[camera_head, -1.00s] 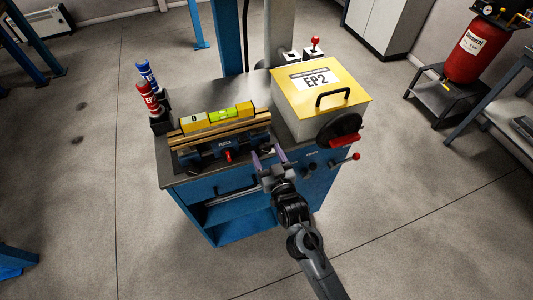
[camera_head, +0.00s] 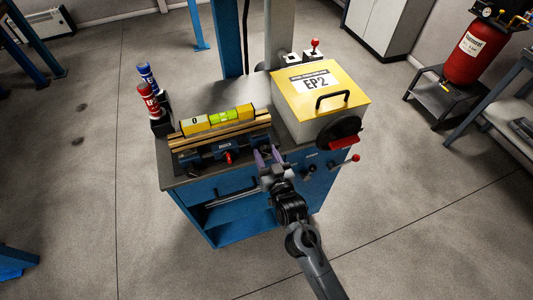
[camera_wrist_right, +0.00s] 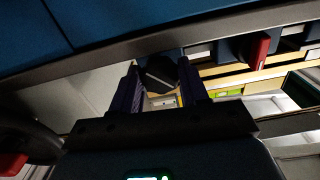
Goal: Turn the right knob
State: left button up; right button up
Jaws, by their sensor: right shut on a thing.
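My right gripper (camera_head: 269,157) has purple fingers and is at the front edge of the blue workbench (camera_head: 240,225), between the vise and the yellow-lidded box. In the right wrist view its fingers (camera_wrist_right: 158,92) are shut on a black knob (camera_wrist_right: 158,72) with a pale line across its face. In the head view the gripper hides that knob. Another dark knob (camera_head: 309,171) shows on the bench front to the right of the gripper, apart from it. My left gripper is not in view.
A box with a yellow lid (camera_head: 320,92), a black handwheel (camera_head: 343,130) and a red-tipped lever (camera_head: 355,158) are to the right. The floor in front is clear.

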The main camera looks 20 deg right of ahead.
jog(key=shift+r+m+p, duration=0.2)
jog(key=shift+m+p, duration=0.7)
jog(key=shift+m, duration=0.1)
jog(key=shift+f+m, duration=0.15)
jog(key=shift+m, duration=0.35)
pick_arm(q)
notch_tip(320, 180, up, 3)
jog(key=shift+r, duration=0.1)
pick_arm(e)
jog(key=o, duration=1)
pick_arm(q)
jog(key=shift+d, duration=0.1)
pick_arm(e)
jog(key=shift+o, duration=0.2)
